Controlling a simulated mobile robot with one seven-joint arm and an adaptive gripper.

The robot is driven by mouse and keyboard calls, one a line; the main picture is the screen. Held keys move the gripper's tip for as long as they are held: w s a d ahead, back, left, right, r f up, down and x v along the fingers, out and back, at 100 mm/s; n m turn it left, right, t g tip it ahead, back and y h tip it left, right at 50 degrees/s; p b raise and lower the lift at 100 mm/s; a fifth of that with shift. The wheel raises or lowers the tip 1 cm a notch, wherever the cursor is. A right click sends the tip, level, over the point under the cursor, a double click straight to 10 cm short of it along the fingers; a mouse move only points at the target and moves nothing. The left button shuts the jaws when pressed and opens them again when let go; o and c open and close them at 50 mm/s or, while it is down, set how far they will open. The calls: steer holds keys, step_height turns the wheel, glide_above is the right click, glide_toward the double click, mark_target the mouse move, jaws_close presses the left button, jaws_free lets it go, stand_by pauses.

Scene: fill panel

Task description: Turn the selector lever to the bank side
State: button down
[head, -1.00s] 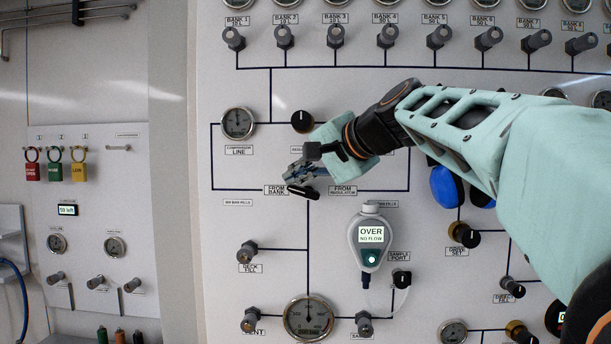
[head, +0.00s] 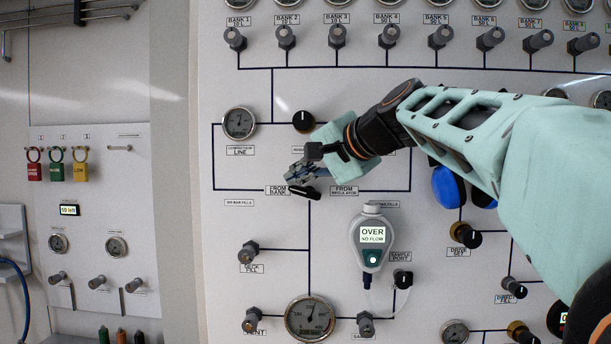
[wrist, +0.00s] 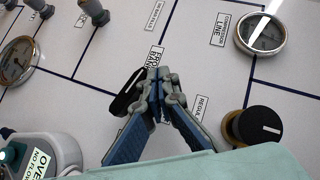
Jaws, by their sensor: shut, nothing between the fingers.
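The black selector lever (head: 305,193) is on the panel between the "FROM BANK" label (head: 278,190) and the "FROM REGULATOR" label (head: 344,190). It lies slanted, its upper left end close to the bank label. My gripper (head: 290,176) is just above that end, shut and empty. In the wrist view the lever (wrist: 126,95) is just left of the closed fingertips (wrist: 160,78), which partly cover the bank label (wrist: 156,57). I cannot tell whether the fingers touch the lever.
A black knob (head: 303,121) and the compressor line gauge (head: 239,123) are above the lever. A handheld meter reading "OVER NO FLOW" (head: 371,240) hangs below right. The panel left of the lever is mostly clear.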

steer(key=shift+r, duration=0.15)
steer(key=shift+r+p, duration=0.65)
steer(key=shift+p, duration=0.05)
